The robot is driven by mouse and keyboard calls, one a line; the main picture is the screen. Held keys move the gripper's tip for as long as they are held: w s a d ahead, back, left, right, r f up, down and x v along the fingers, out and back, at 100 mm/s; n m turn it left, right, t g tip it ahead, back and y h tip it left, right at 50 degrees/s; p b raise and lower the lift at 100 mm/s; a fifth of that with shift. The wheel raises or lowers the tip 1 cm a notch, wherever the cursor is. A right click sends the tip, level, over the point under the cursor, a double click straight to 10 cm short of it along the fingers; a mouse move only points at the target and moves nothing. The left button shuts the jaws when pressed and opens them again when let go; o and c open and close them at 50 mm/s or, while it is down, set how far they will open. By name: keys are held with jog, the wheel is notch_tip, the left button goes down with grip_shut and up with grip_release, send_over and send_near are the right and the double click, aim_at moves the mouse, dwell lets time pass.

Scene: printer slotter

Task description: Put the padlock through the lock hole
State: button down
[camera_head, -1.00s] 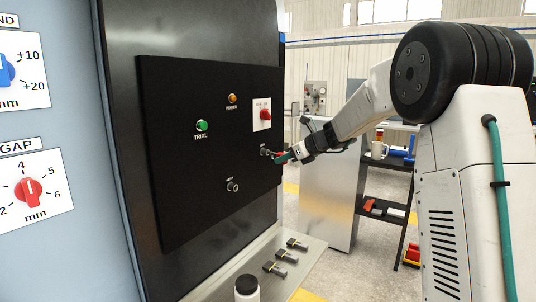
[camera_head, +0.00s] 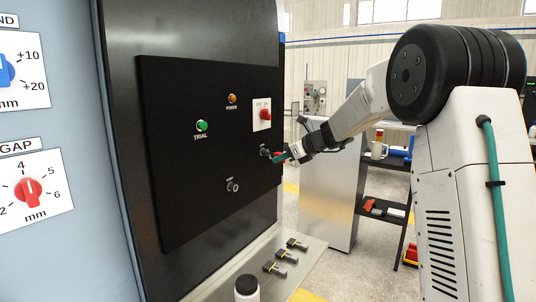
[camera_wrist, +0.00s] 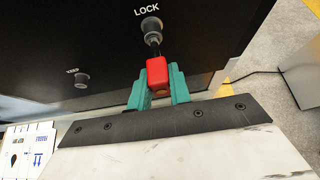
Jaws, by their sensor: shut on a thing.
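A red padlock (camera_wrist: 157,72) is between the teal fingers of my gripper (camera_wrist: 160,88) in the wrist view. Its dark shackle points away from me and reaches the metal lock post (camera_wrist: 151,27) under the label LOCK on the black panel. Whether the shackle is through the hole or only against it, I cannot tell. In the head view my gripper (camera_head: 281,157) is close to the panel, just right of the lock post (camera_head: 265,152). Only a little red of the padlock shows there, mostly hidden by the fingers.
The black panel (camera_head: 210,215) also has a second metal knob (camera_head: 232,186), a green button (camera_head: 201,125), an orange light (camera_head: 232,98) and a red switch (camera_head: 265,115). A metal ledge (camera_head: 318,250) below holds a dark-capped bottle (camera_head: 247,290) and three small dark items.

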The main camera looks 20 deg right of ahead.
jog(key=c, duration=1.2)
grip_release()
jog(key=v, duration=0.8)
jog(key=s+a+f+n+g+h, duration=0.1)
jog(key=s+a+f+n+g, duration=0.25)
jog(key=s+n, duration=0.4)
jog(key=s+a+f+n+g, duration=0.3)
jog(key=s+a+f+n, duration=0.1)
jog(key=s+n, duration=0.4)
jog(key=s+a+f+n+g+h, duration=0.1)
jog(key=s+n, duration=0.5)
jog(key=s, duration=0.9)
jog(key=s+a+f+n+g+h, duration=0.1)
jog(key=s+n+h, duration=0.4)
jog(key=s, duration=1)
jog(key=a+f+n, duration=0.1)
jog(key=a+n, duration=0.1)
jog(key=shift+s+a, duration=0.3)
